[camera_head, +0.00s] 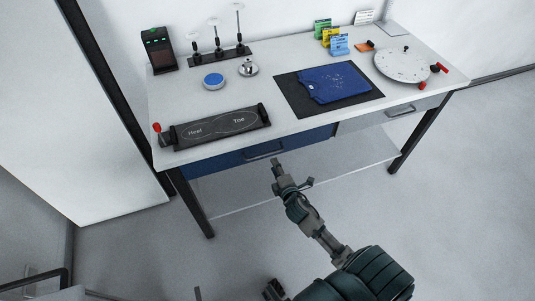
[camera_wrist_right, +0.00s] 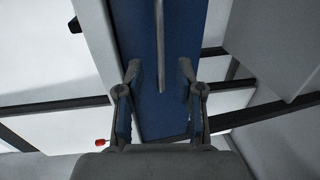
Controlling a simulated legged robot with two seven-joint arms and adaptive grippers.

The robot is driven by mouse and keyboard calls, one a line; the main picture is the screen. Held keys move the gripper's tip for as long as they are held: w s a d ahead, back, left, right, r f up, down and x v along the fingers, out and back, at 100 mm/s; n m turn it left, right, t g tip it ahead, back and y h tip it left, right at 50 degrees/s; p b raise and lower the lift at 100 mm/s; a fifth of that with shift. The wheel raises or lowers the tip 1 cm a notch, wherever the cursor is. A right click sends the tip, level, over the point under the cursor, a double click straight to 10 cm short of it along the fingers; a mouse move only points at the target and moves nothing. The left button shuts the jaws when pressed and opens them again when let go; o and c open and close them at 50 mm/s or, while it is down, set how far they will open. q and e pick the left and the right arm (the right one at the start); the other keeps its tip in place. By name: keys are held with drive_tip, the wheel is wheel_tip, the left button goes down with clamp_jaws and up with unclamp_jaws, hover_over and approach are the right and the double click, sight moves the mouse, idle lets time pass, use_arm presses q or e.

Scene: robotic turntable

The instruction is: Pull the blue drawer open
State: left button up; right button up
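The blue drawer (camera_head: 220,164) is under the left front of the table and looks shut. My right gripper (camera_head: 277,164) is just in front of and below the handle. In the right wrist view, the blue drawer front (camera_wrist_right: 140,35) fills the middle and the handle (camera_wrist_right: 160,50) stands as an upright bar. The right gripper's fingers (camera_wrist_right: 160,80) are spread on either side of the handle, with gaps on both sides. My left gripper is not clearly in view.
The white table (camera_head: 215,105) carries a black pad panel (camera_head: 220,124), a blue folded shirt (camera_head: 333,83) on a dark mat, and a round white turntable (camera_head: 402,65). A grey drawer (camera_head: 370,122) is to the right. A lower shelf (camera_head: 330,165) lies beneath; floor in front is clear.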

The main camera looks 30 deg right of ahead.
sight(268, 153)
use_arm(q)
drive_tip(key=shift+w+a+r+b, duration=0.15)
drive_tip(key=shift+r+b, duration=0.15)
drive_tip(key=shift+r, duration=0.55)
drive_tip(key=shift+w+d+r+b, duration=0.15)
drive_tip(key=shift+r+b, duration=0.1)
drive_tip(key=shift+r, duration=0.6)
use_arm(e)
drive_tip(key=shift+x, duration=4.35)
use_arm(q)
drive_tip(key=shift+a, duration=0.1)
use_arm(e)
drive_tip(key=shift+a, duration=0.15)
drive_tip(key=shift+f, duration=0.1)
clamp_jaws()
